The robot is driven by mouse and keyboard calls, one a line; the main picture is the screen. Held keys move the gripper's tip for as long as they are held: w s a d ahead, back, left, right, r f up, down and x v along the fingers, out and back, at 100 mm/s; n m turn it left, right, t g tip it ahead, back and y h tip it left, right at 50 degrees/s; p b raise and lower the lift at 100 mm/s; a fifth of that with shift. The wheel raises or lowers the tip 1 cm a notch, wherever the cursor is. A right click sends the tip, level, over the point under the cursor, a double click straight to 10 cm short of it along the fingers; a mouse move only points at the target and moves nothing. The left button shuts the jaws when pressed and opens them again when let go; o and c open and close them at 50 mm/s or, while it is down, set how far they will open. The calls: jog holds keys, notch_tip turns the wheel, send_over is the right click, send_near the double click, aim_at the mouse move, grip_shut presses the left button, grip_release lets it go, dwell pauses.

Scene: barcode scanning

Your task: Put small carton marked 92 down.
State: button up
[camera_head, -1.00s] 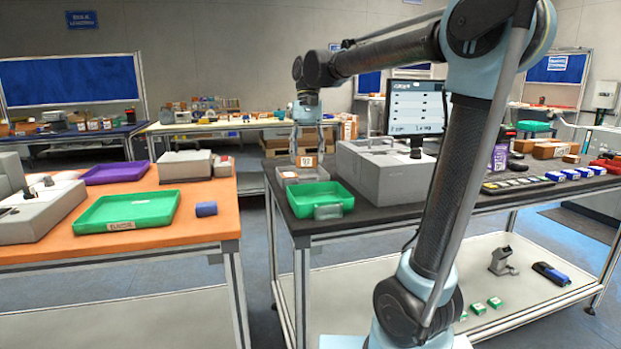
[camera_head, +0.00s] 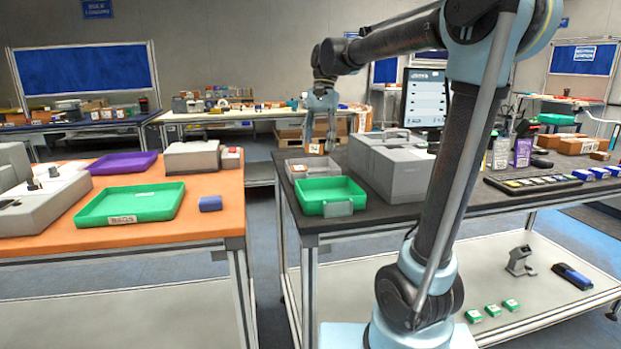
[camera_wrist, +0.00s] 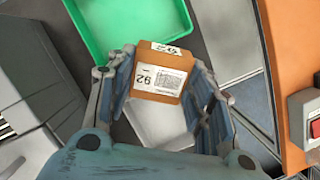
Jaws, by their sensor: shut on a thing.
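The small carton marked 92 (camera_wrist: 158,78) is brown with a white barcode label. My gripper (camera_wrist: 158,88) is shut on it, with one finger at each side. In the head view the carton (camera_head: 315,148) hangs at the fingertips of my gripper (camera_head: 319,140), by the back of a pale see-through tray (camera_head: 298,174). In the wrist view that tray's whitish floor (camera_wrist: 158,122) shows below and behind the carton. I cannot tell how far the carton is above it.
A green tray (camera_head: 330,207) stands in front of the pale tray on the dark table. A grey machine (camera_head: 399,181) stands close on the right. The orange table (camera_head: 213,222) at left bears green (camera_head: 128,205) and purple (camera_head: 115,165) trays. A gap separates the tables.

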jog(key=w+d+m+t+h, duration=0.1)
jog(key=w+d+m+t, duration=0.15)
jog(key=w+m, duration=0.85)
jog(key=shift+w+a+f, duration=0.1)
jog(key=shift+w+f, duration=0.05)
jog(key=shift+f, duration=1.65)
jog(key=shift+w+a+f, duration=0.1)
jog(key=shift+f, duration=1.65)
jog(key=shift+w+a+f, duration=0.1)
jog(key=shift+w+f, duration=0.05)
jog(key=shift+f, duration=1.65)
jog(key=o, duration=1.2)
jog(key=shift+f, duration=0.1)
jog(key=shift+c, duration=0.2)
notch_tip(320, 180, up, 12)
